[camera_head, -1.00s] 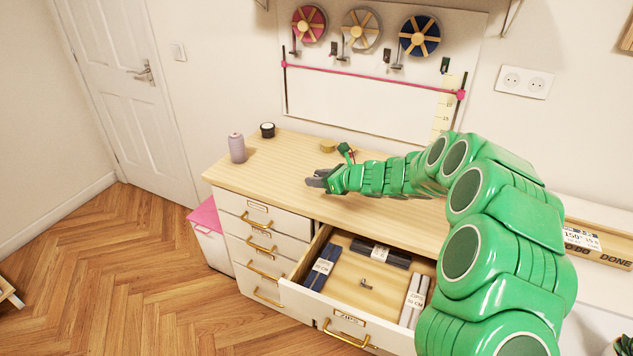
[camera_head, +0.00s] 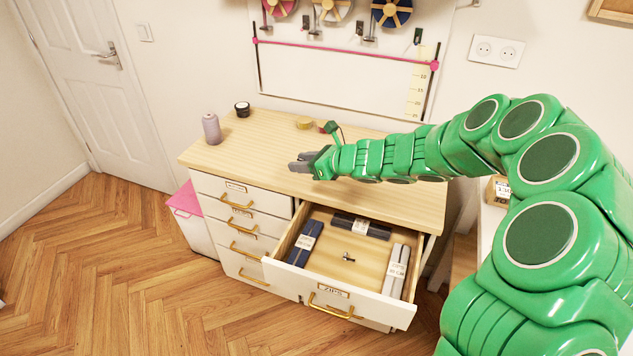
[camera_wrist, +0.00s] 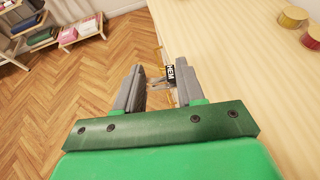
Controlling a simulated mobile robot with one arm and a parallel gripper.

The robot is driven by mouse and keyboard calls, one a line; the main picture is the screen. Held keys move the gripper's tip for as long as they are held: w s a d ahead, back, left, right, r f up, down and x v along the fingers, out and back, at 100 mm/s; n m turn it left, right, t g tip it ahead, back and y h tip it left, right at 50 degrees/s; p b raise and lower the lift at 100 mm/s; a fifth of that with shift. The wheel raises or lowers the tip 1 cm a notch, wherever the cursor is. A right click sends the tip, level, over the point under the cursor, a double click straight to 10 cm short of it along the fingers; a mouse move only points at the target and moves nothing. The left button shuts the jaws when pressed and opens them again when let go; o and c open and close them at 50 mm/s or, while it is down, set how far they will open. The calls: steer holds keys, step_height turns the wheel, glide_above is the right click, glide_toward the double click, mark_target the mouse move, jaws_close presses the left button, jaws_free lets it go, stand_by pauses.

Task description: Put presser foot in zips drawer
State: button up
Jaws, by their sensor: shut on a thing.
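My gripper (camera_head: 301,163) is above the wooden counter top, behind and above the open drawer. In the wrist view my gripper (camera_wrist: 158,83) has its grey fingers around a small grey metal piece, the presser foot (camera_wrist: 156,84). A black tag reading HEM (camera_wrist: 170,74) shows at the right fingertip; I cannot tell whether it belongs to the piece. The held piece is too small to make out in the head view. The zips drawer (camera_head: 375,304) is pulled open below and holds dark and light labelled packs at its sides. Another small metal piece (camera_head: 348,257) lies on its floor.
A lilac spool (camera_head: 212,129), a black roll (camera_head: 242,109) and a yellow roll (camera_head: 304,123) stand on the counter (camera_head: 265,145). Closed drawers (camera_head: 233,210) are left of the open one. The middle of the open drawer has bare floor around the small piece.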

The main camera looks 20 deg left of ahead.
steer(key=s+d+f+n+g, duration=0.3)
steer(key=s+d+f+g, duration=0.1)
steer(key=d+f, duration=0.45)
steer(key=n+g, duration=0.3)
glide_above(350, 275)
steer(key=s, duration=0.3)
step_height(350, 275, down, 6)
steer(key=shift+h, duration=0.3)
steer(key=shift+w+d+f, duration=0.1)
steer(key=shift+d+f, duration=0.05)
steer(key=shift+f, duration=2.3)
steer(key=shift+w+d+f, duration=0.1)
steer(key=shift+d+f, duration=0.05)
steer(key=shift+f, duration=2.25)
steer(key=shift+s+f, duration=0.15)
steer(key=shift+f, duration=0.5)
